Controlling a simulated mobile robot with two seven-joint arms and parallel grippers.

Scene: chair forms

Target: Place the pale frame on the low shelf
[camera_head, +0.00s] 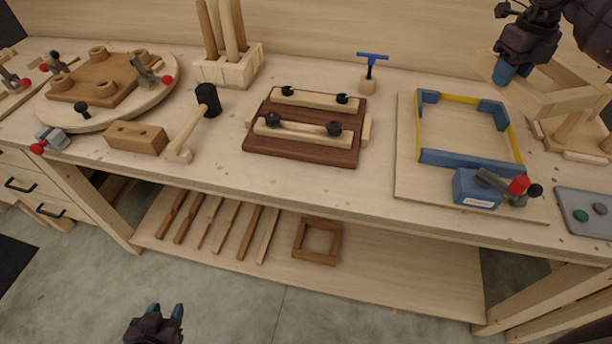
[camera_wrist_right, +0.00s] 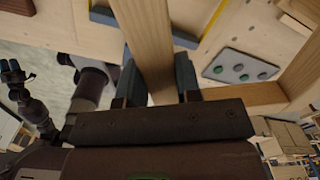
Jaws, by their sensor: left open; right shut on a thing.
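The pale frame (camera_head: 545,103) is at the right end of the bench in the head view. My right gripper (camera_head: 513,73) is shut on one of its bars. In the right wrist view that bar (camera_wrist_right: 148,45) runs between the blue fingers of my right gripper (camera_wrist_right: 158,75), and more of the frame shows at right. The frame's far right part is cut off in the head view. The low shelf (camera_head: 400,285) is under the bench. My left gripper (camera_head: 166,309) is open and empty over the floor, in front of the shelf.
On the shelf lie several wooden strips (camera_head: 220,225) and a brown square frame (camera_head: 318,242); its right part is bare. The bench top (camera_head: 385,190) above carries a clamping jig (camera_head: 460,158), a brown board (camera_head: 300,145) and a mallet (camera_head: 207,100). A bench leg (camera_head: 545,290) bounds the right.

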